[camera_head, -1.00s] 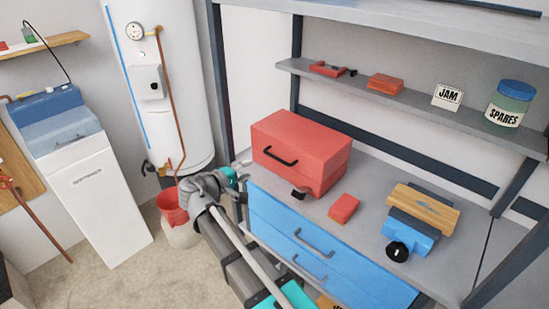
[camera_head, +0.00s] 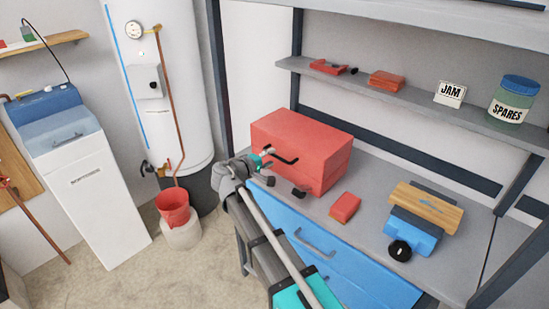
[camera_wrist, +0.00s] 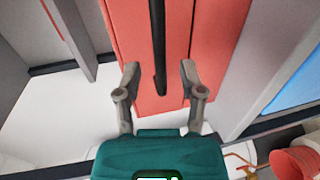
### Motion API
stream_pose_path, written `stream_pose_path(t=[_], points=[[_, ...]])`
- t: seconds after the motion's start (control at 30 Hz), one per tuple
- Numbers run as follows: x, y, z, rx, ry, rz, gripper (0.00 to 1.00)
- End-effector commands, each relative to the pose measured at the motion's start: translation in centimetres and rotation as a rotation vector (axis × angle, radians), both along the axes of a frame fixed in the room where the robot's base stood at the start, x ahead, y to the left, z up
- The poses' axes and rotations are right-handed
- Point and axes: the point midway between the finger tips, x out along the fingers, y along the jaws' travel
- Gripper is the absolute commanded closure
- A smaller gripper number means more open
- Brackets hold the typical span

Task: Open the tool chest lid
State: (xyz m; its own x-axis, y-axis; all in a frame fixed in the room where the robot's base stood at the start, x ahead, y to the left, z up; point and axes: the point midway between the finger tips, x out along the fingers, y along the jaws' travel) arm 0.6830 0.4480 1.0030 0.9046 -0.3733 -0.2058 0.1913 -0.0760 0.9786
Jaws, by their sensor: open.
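The red tool chest (camera_head: 318,142) stands on the grey workbench with its lid down. Its black handle (camera_head: 282,157) is on the front face. My gripper (camera_head: 268,164) is in front of the chest, close to the handle's left end. In the wrist view my gripper (camera_wrist: 158,78) is open, its two fingers spread on either side of the black handle bar (camera_wrist: 158,45), with the red front (camera_wrist: 205,45) beyond. I cannot tell whether the fingers touch the handle or the chest.
On the grey bench (camera_head: 368,180) are a small red block (camera_head: 345,207) and a blue vise (camera_head: 414,232) with a wooden board (camera_head: 426,207). Blue drawers (camera_head: 330,262) are below. A shelf (camera_head: 425,105) hangs above. A red bucket (camera_head: 172,208) stands at left.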

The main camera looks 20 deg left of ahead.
Motion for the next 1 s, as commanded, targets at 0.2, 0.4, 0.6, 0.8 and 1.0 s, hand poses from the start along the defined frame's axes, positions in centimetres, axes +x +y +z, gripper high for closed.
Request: stream_pose_path(t=[0.2,0.4,0.6,0.8,1.0], points=[[2.1,-0.8,-0.6,0.001,0.000,-0.001,0.49],[2.7,-1.1,-0.6,0.001,0.000,0.000,0.49],[2.8,-1.2,-0.6,0.000,0.000,0.000,0.49],[2.8,-1.2,-0.6,0.000,0.000,0.000,0.71],[2.8,-1.2,-0.6,0.000,0.000,-0.001,1.00]])
